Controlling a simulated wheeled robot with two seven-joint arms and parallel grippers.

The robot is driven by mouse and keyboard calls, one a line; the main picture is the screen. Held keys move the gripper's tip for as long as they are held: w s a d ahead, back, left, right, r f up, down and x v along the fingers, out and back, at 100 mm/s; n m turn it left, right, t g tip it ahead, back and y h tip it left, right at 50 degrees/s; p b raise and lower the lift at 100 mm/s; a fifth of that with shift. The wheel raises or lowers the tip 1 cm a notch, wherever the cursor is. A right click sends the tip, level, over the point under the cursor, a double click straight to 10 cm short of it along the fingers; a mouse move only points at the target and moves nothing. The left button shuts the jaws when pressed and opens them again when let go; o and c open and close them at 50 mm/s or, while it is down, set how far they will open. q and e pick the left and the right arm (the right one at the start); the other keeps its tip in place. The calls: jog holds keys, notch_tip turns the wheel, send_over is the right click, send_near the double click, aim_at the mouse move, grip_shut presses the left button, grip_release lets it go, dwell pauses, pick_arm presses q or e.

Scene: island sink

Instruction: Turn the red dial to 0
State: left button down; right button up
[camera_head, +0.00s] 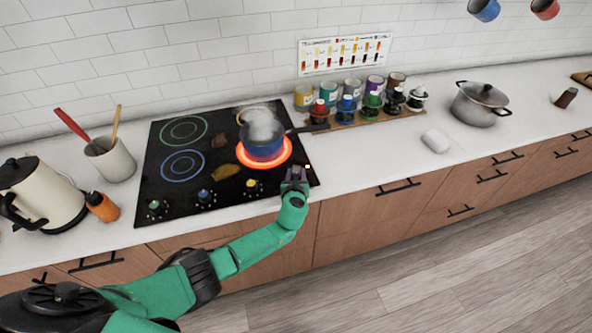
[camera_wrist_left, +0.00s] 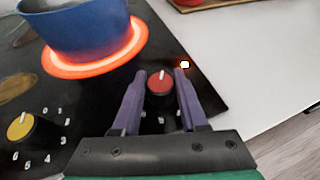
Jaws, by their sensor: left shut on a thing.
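The red dial (camera_wrist_left: 160,82) is at the right front corner of the black cooktop (camera_head: 150,190). Its white pointer mark points up, away from my wrist, in the left wrist view. My left gripper (camera_wrist_left: 160,88) is shut on the dial, with one purple finger on each side. In the head view my left gripper (camera_head: 296,178) covers the dial. The numbers around the red dial are mostly hidden by the fingers. A small light (camera_wrist_left: 185,64) glows beside the right fingertip. My right gripper is not in view.
A steaming blue pot (camera_head: 262,148) sits on a glowing red burner (camera_head: 284,158) just behind the dial; its handle reaches right. A yellow dial (camera_wrist_left: 19,126) is to the left. Spice jars stand on a wooden board (camera_head: 400,115).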

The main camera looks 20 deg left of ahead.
pick_arm(q)
jog(key=shift+d+f+n+g+y+b, duration=0.15)
jog(key=shift+n+y+b, duration=0.2)
jog(key=shift+n+y, duration=0.2)
jog(key=shift+f+n+g+y+b, duration=0.15)
jog(key=shift+n+y+b, duration=0.15)
jog(key=shift+n+y, duration=0.2)
jog(key=n+g+y+b, duration=0.1)
jog(key=n+y+b, duration=0.1)
jog(key=y+b, duration=0.1)
jog(key=shift+n+g+b, duration=0.3)
jog(key=shift+n+b, duration=0.05)
jog(key=shift+r+n+g+y+b, duration=0.15)
jog(key=shift+n+g+y+b, duration=0.2)
jog(key=shift+y+b, duration=0.2)
jog(key=shift+r+n+g+b, duration=0.15)
jog(key=shift+n+g+b, duration=0.1)
jog(key=shift+n+b, duration=0.1)
jog(key=shift+r, duration=0.1)
jog(key=shift+c, duration=2.2)
grip_release()
